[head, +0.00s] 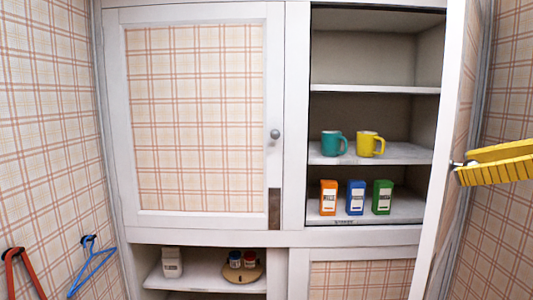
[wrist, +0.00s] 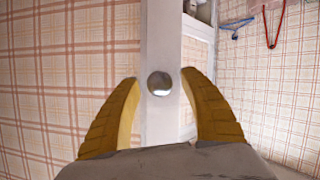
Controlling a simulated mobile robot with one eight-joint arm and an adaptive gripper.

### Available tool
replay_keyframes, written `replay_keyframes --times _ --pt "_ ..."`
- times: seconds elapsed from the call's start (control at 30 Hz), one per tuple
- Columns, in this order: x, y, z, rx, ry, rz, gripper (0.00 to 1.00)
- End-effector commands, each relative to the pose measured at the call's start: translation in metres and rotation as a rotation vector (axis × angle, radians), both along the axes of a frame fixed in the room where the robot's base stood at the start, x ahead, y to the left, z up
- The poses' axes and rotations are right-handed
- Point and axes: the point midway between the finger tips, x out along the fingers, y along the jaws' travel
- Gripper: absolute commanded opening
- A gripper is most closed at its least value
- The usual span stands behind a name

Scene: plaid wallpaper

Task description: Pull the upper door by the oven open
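The right upper door (head: 458,130), plaid with a white frame, stands swung wide open toward me at the right of the head view. Its knob (head: 456,164) shows near the door's free edge. My gripper (head: 463,166) has yellow fingers and reaches in from the right at the knob. In the wrist view the round metal knob (wrist: 160,83) lies between the fingertips of my gripper (wrist: 159,78), with a small gap on each side. The fingers are apart. The left upper door (head: 195,120) is closed, with a knob at its right side. No oven is in view.
The open cupboard holds a teal mug (head: 333,143), a yellow mug (head: 369,144) and orange, blue and green boxes (head: 355,197) on shelves. A lower open shelf (head: 200,285) holds small containers. Blue and red hangers (head: 90,265) hang on the left wall.

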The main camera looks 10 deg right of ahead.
Motion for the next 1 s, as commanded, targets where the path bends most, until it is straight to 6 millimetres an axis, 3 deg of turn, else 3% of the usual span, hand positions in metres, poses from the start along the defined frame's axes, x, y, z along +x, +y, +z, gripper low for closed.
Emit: replay_keyframes --times 0.23,0.7,1.0 --pt "-0.012 -0.008 0.005 -0.001 0.001 -0.003 0.51" --pt "-0.087 -0.051 0.040 0.000 -0.001 -0.003 0.51" --pt "-0.097 -0.056 0.045 0.000 0.000 0.000 0.51"
